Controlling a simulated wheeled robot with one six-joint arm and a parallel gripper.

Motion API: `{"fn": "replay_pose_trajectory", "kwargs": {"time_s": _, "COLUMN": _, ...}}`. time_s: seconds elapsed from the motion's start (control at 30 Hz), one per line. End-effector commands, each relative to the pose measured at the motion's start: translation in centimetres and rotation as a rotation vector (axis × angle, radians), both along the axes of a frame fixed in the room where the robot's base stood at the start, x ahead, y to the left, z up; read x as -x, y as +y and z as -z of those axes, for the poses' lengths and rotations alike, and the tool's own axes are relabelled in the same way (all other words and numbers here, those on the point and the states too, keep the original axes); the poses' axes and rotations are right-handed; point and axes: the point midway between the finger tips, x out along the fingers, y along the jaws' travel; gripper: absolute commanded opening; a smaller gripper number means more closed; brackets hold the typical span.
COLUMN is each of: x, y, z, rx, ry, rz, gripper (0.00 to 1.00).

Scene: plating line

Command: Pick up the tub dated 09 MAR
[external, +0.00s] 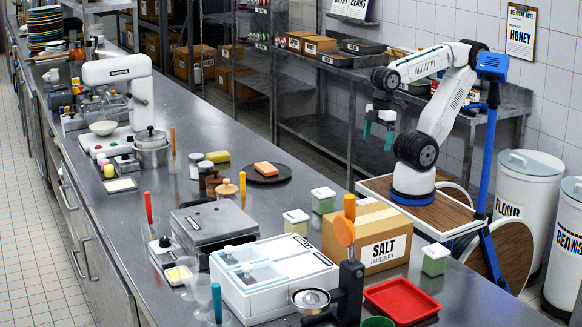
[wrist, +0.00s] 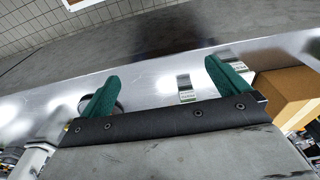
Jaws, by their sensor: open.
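Three small tubs with white lids and green or pale contents stand on the steel counter: one left of the salt box (external: 296,222), one behind it (external: 324,200) and one at its right (external: 435,260). Their dates are too small to read, so I cannot tell which is the 09 MAR tub. My gripper (external: 378,134) is open and empty, raised in the air beyond the counter's far side, apart from all the tubs. In the wrist view its green fingers (wrist: 160,82) are spread; small pale labelled items (wrist: 186,90) show between and behind them, their writing unreadable.
The salt box (external: 383,250) stands among the tubs. A white two-lid container (external: 272,283), a black-handled device with an orange top (external: 347,270) and a red tray (external: 401,299) crowd the near end. A dark plate (external: 284,177) holds an orange block. Flour and beans bins stand at right.

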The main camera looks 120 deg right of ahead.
Motion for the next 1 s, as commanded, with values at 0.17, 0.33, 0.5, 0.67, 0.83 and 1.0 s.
{"fn": "replay_pose_trajectory", "kwargs": {"time_s": 0.17, "x": 0.0, "y": 0.0, "z": 0.0, "rx": 0.000, "ry": 0.000, "rz": 0.000, "gripper": 1.00}}
{"fn": "replay_pose_trajectory", "kwargs": {"time_s": 0.33, "x": 0.0, "y": 0.0, "z": 0.0, "rx": 0.000, "ry": 0.000, "rz": 0.000, "gripper": 1.00}}
{"fn": "replay_pose_trajectory", "kwargs": {"time_s": 0.5, "x": 0.0, "y": 0.0, "z": 0.0, "rx": 0.000, "ry": 0.000, "rz": 0.000, "gripper": 0.80}}
{"fn": "replay_pose_trajectory", "kwargs": {"time_s": 0.67, "x": 0.0, "y": 0.0, "z": 0.0, "rx": 0.000, "ry": 0.000, "rz": 0.000, "gripper": 0.80}}
{"fn": "replay_pose_trajectory", "kwargs": {"time_s": 0.83, "x": -0.5, "y": 0.2, "z": -0.2, "rx": 0.011, "ry": 0.001, "rz": -0.032, "gripper": 0.80}}
{"fn": "replay_pose_trajectory", "kwargs": {"time_s": 1.0, "x": -4.2, "y": 1.7, "z": -1.1, "rx": 0.104, "ry": 0.004, "rz": -0.271, "gripper": 0.80}}
